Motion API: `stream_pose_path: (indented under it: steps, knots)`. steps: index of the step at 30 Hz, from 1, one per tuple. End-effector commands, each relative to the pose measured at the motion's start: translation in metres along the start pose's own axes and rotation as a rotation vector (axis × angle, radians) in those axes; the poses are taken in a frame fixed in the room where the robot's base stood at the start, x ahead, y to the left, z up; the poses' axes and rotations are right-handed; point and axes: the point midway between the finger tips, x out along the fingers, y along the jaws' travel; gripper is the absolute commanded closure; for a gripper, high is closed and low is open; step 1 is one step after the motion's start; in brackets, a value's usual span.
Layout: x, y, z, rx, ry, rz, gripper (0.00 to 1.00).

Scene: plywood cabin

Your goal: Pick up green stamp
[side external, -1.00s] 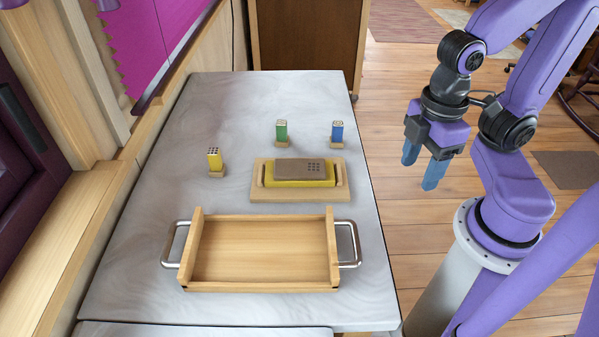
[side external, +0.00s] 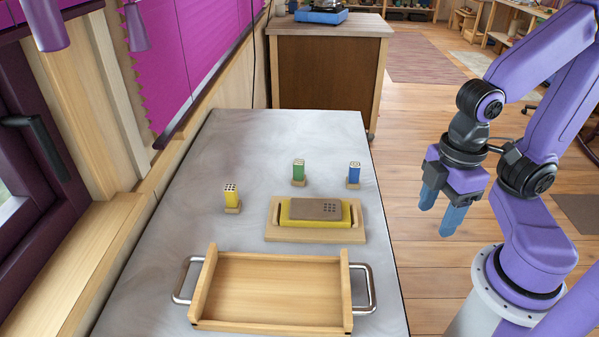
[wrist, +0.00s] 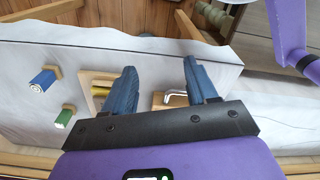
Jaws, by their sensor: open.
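The green stamp (side external: 298,170) stands upright in a small wooden base at the back middle of the grey table. It also shows in the wrist view (wrist: 64,118), at the left, beside the blue stamp (wrist: 43,81). In the side view the blue stamp (side external: 354,172) is to its right and a yellow stamp (side external: 231,195) is to its left and nearer. My gripper (side external: 438,224) is open and empty, off the table's right edge, apart from every stamp. Its two blue fingers (wrist: 163,85) show spread in the wrist view.
A wooden tray holding a yellow block with a brown top (side external: 319,208) sits in front of the stamps. A larger wooden tray (side external: 275,285) with metal handles lies nearer. The wall and window run along the left. The table's back area (side external: 270,130) is clear.

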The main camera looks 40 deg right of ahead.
Motion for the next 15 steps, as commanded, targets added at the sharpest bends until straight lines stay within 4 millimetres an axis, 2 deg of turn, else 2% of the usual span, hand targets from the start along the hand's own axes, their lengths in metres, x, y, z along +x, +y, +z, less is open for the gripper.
stream_pose_path:
  steps: [5, 8, 11, 15]
  knots:
    - [0.0, 0.0, -0.001, 0.001, 0.0, 0.0, 0.43]
    - [-0.003, 0.005, -0.007, 0.011, -0.001, 0.001, 0.43]
    - [-0.008, 0.015, -0.024, 0.034, -0.001, 0.002, 0.43]
    - [-0.018, 0.042, -0.057, 0.08, -0.005, 0.004, 0.43]
